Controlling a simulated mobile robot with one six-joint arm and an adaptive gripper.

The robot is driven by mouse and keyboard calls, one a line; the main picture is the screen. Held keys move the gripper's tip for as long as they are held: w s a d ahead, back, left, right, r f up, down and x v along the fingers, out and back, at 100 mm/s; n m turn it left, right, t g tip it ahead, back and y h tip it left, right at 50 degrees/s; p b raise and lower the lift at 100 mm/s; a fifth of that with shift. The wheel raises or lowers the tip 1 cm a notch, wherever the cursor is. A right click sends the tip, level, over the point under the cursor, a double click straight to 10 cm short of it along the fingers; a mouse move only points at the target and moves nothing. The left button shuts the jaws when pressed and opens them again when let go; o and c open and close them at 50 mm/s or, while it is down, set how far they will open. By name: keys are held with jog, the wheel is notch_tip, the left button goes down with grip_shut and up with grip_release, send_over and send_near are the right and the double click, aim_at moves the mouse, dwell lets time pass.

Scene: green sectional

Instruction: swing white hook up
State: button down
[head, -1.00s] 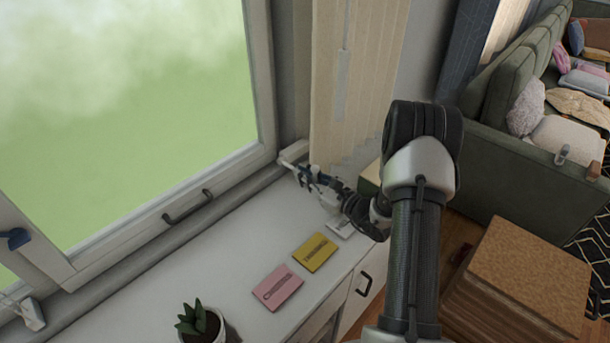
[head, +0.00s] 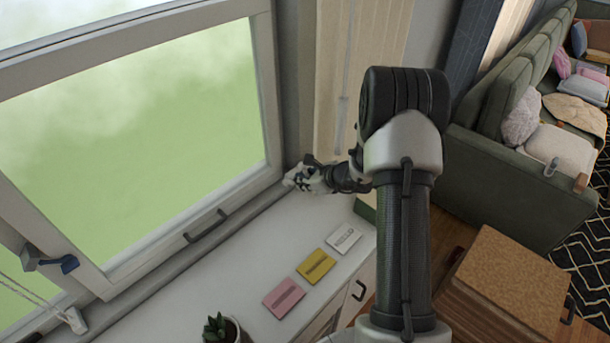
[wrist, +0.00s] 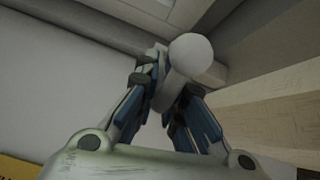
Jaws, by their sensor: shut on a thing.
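The white hook (wrist: 190,55) shows in the wrist view as a pale piece with a rounded end, between my two fingers. My gripper (wrist: 167,95) is shut on it, with blue-sided, dark-tipped fingers on either side. In the head view my gripper (head: 300,178) is at the lower right corner of the window frame, above the far end of the sill. The hook's base is mostly hidden by my fingers there.
Pink (head: 284,298), yellow (head: 315,266) and white (head: 343,239) cards lie on the white sill top, with a potted plant (head: 218,330) nearer. A blue-grey handle (head: 50,262) is at left. Vertical blinds (head: 340,60) hang just beyond my gripper.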

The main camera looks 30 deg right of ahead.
jog(key=shift+w+a+r+g+p, duration=0.25)
jog(key=shift+g+p, duration=0.25)
jog(key=shift+p, duration=0.4)
jog(key=c, duration=1.8)
grip_release()
jog(key=shift+o, duration=0.7)
jog(key=shift+d+r, duration=0.1)
jog(key=v, duration=1.2)
jog(key=shift+a, duration=0.2)
